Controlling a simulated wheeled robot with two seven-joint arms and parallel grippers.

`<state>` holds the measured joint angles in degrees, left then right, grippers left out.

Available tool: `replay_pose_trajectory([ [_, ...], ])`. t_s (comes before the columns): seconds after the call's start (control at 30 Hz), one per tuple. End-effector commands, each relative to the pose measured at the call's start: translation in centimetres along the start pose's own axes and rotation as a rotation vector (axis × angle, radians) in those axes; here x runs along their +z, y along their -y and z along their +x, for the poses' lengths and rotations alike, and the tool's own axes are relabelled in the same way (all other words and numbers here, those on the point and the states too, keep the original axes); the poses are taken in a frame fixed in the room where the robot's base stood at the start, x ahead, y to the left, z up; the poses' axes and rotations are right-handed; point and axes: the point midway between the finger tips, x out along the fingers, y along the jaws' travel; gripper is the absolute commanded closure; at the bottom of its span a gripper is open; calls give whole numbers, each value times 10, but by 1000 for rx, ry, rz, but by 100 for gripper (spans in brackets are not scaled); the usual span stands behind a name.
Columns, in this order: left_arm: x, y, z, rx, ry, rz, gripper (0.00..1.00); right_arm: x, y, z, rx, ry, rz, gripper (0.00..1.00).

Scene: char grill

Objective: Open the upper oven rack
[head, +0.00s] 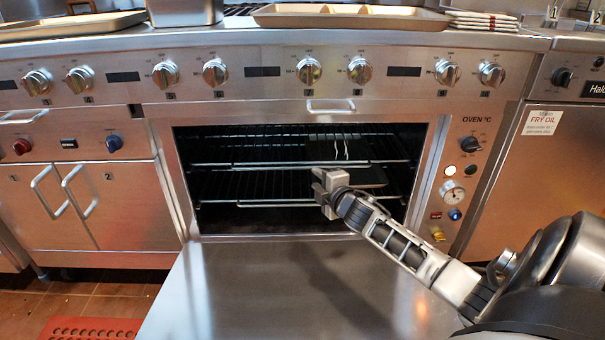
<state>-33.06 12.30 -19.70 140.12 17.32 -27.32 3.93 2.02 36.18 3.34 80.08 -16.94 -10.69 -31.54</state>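The oven (433,165) stands ahead with its door (290,290) folded down flat towards me. Inside are two wire racks. The upper oven rack (250,164) runs across the cavity, and the lower rack (250,203) lies below it. Both appear to sit inside the oven. My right gripper (318,187) is at the oven opening, right of centre, with its fingers pointing left. In the picture it lies just below the upper rack's front bar; I cannot tell whether it touches either rack. Its fingers look apart, with nothing visible between them. My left gripper is out of view.
A dark flat tray (368,176) lies inside the oven behind my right gripper. Burner knobs (308,71) line the panel above. A shallow tray (350,17) is on the top. Oven controls (470,144) are at the right, cabinet handles (48,190) at the left.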

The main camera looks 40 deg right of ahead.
Motion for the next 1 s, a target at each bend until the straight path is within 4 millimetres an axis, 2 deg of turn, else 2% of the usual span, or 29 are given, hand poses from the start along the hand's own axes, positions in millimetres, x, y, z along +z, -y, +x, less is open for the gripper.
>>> replay_pose_trajectory([
  [0.03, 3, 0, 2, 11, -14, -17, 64, 0, 2, 14, 4, 0, 0, 70],
  [0.2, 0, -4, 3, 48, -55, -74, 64, 1, 3, 47, 3, 2, -1, 70],
  [0.4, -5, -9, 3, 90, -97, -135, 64, 1, 2, 80, 3, 2, -1, 70],
  [0.5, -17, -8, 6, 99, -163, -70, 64, 0, 2, 92, 2, 1, 1, 70],
  [0.7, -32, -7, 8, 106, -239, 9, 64, 0, 1, 103, 1, 0, 0, 70],
  [1.0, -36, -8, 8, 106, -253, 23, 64, 0, 0, 105, 0, 0, -1, 70],
])
